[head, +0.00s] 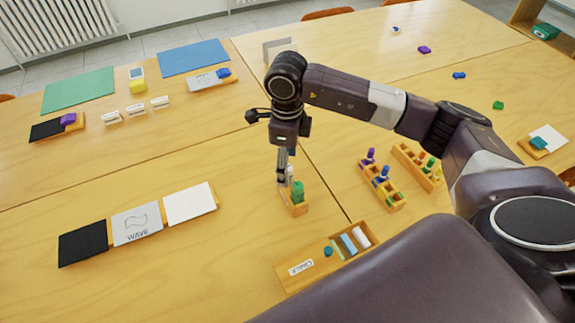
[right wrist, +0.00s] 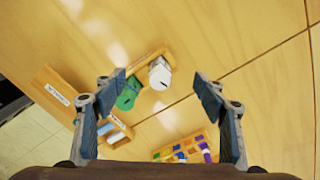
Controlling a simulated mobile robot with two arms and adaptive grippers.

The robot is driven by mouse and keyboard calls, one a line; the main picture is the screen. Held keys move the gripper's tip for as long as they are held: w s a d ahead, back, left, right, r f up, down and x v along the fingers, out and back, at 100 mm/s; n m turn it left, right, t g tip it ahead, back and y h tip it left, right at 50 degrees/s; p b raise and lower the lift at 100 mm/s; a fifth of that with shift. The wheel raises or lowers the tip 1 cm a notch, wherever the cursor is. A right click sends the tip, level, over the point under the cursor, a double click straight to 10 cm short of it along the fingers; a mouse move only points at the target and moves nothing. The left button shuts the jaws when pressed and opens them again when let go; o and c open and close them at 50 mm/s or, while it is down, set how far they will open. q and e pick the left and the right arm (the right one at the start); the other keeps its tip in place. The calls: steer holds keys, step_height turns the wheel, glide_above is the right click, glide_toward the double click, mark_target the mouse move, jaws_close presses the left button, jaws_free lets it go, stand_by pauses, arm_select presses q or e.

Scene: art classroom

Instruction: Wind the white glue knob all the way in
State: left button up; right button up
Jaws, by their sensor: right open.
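The white glue knob (right wrist: 160,76) sits beside a green knob (right wrist: 128,94) on a small wooden stand (head: 296,207). In the right wrist view the white knob lies between and beyond my fingertips, with a dark mark on its top. My right gripper (right wrist: 160,88) is open and empty, with one finger on each side of the two knobs. In the head view my right gripper (head: 284,170) hangs directly over the stand and mostly hides the white knob; the green knob (head: 298,190) shows next to it. I cannot tell how far in the white knob is wound. My left gripper is out of view.
A wooden chalk tray (head: 297,281) stands in front of the stand. Two racks with coloured pegs (head: 394,201) stand to the right. Black, wave and white cards (head: 137,224) lie to the left. The table around the stand is clear.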

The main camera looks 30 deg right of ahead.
stand_by(0.4)
steer(key=m, duration=0.5)
steer(key=shift+m, duration=0.3)
steer(key=m+p, duration=0.1)
steer(key=m, duration=0.5)
steer(key=shift+c, duration=0.6)
steer(key=c, duration=1.4)
steer(key=shift+c, duration=0.2)
